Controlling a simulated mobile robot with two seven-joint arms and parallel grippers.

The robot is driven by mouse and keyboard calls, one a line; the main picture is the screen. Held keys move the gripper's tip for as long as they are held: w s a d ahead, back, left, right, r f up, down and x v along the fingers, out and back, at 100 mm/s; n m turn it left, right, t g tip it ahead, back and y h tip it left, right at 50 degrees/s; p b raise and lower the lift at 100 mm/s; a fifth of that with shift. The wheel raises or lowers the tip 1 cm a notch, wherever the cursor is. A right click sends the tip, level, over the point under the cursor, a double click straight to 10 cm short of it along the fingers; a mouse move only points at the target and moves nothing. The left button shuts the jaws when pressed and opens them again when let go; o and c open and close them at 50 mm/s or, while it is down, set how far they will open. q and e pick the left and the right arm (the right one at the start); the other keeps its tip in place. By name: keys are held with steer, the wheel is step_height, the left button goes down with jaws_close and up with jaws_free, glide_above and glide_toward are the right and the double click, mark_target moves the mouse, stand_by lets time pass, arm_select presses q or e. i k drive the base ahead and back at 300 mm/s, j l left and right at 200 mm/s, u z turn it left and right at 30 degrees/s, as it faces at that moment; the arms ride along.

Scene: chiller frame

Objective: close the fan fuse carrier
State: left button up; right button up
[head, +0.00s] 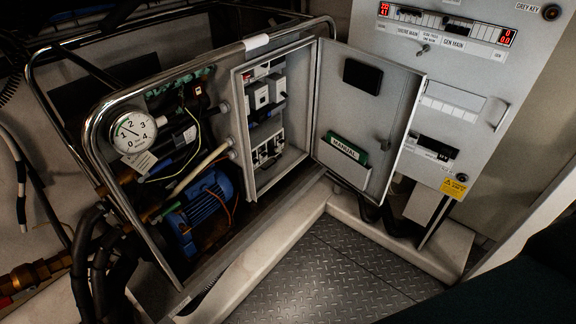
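The grey electrical box (238,112) stands open in the middle of the head view, its door (390,112) swung out to the right. Inside are pale modules (261,96) in the upper part, dark parts below them, and black-and-white devices (267,152) near the bottom. The fan fuse carrier cannot be told apart from these small devices, and its position is too small and dark to read. Neither of my grippers is in view.
A chrome tube frame (97,124) surrounds a pressure gauge (133,132), pipes and a blue motor (200,212) left of the box. A grey switch panel (446,95) stands right of the door. Chequer-plate floor (320,275) lies clear in front.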

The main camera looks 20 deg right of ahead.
mark_target(271, 150)
steer(key=k+z, duration=0.4)
steer(key=k, duration=0.7)
steer(key=i+l+u, duration=0.2)
steer(key=i+l, duration=0.2)
steer(key=i, duration=0.2)
steer(key=i+l+u, duration=0.25)
steer(key=i+l, duration=0.25)
steer(key=i+l+u, duration=0.2)
steer(key=i+l, duration=0.35)
steer(key=i+l+u, duration=0.25)
steer(key=i+l, duration=0.2)
steer(key=l, duration=0.25)
